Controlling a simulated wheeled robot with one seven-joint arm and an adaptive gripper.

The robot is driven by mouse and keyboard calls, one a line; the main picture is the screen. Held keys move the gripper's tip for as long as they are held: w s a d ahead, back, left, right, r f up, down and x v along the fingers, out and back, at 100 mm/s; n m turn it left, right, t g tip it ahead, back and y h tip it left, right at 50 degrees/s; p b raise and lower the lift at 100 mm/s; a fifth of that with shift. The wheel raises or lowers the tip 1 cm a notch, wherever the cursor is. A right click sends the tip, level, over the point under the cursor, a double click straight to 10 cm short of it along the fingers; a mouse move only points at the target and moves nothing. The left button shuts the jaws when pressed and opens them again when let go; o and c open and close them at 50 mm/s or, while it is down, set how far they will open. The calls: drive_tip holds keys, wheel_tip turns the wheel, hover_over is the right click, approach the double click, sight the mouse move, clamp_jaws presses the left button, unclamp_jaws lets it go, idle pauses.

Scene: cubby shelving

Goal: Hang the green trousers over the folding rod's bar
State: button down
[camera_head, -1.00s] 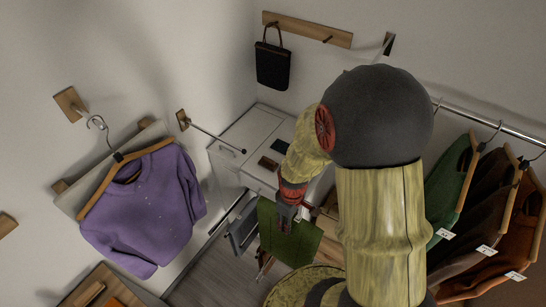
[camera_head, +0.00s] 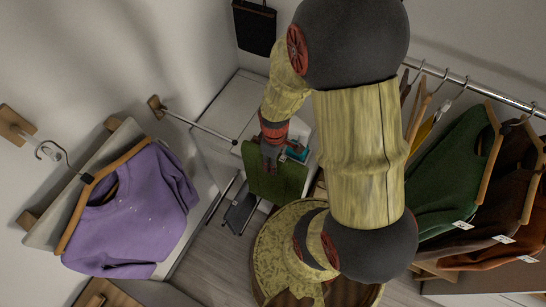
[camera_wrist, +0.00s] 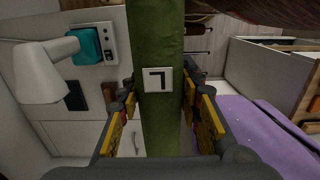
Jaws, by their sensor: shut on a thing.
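The green trousers (camera_head: 276,182) hang folded from my gripper (camera_head: 270,163), over the corner by the white cabinet. In the wrist view the green cloth (camera_wrist: 158,35) runs up between the finger pads of my gripper (camera_wrist: 160,118), which is shut on it. A white tag with a black mark shows on the cloth. A thin metal bar (camera_head: 200,125), which looks like the folding rod, sticks out from a wooden wall mount (camera_head: 156,106). Its free end is left of my gripper and the trousers, apart from them in the picture. I cannot tell their height difference.
A purple sweater (camera_head: 135,215) hangs at left, near the bar's mount. A white cabinet (camera_head: 222,105) stands below the bar. A black bag (camera_head: 255,28) hangs at the back wall. Several garments, including a green one (camera_head: 452,165), hang at right. A white lamp (camera_wrist: 45,72) shows in the wrist view.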

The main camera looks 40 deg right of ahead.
sight(198, 125)
drive_tip(key=shift+w+a+b, duration=0.65)
drive_tip(key=shift+w+a, duration=1.35)
drive_tip(key=shift+w, duration=2.75)
drive_tip(key=shift+w+a+b, duration=0.65)
drive_tip(key=shift+w+a, duration=1.3)
drive_tip(key=shift+w, duration=2.8)
drive_tip(key=shift+w+a+b, duration=0.65)
drive_tip(key=shift+w+a, duration=1.35)
drive_tip(key=shift+w, duration=2.75)
drive_tip(key=shift+w+f, duration=0.1)
drive_tip(key=shift+f, duration=0.05)
drive_tip(key=shift+f+b, duration=0.35)
drive_tip(key=shift+b, duration=0.05)
drive_tip(key=c, duration=1.3)
unclamp_jaws()
drive_tip(key=shift+o, duration=0.7)
